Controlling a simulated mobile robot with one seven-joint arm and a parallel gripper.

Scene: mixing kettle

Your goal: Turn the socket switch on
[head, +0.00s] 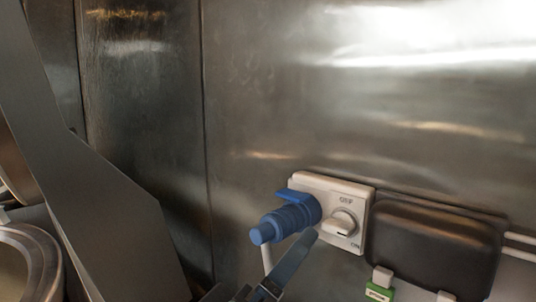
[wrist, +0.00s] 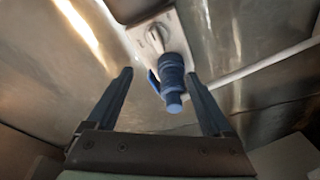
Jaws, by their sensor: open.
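The socket (head: 303,183) is a white plate on the metal wall, right of centre in the head view. Its round white switch knob (head: 342,224) sits between the labels OFF above and ON at lower right; I cannot tell for sure which one it points to. A blue plug (head: 285,220) sticks out left of the knob. In the wrist view the knob (wrist: 154,40) shows beyond the plug (wrist: 171,78). My gripper (wrist: 158,78) is open and empty, its dark fingers either side of the plug in that picture. In the head view a finger reaches up just below-left of the knob; contact is unclear.
A dark rounded box (head: 435,243) is on the wall right of the socket, with small white and green switches (head: 380,290) below it. A pale cable (wrist: 255,66) runs to the right. A round metal vessel (head: 40,262) stands at lower left.

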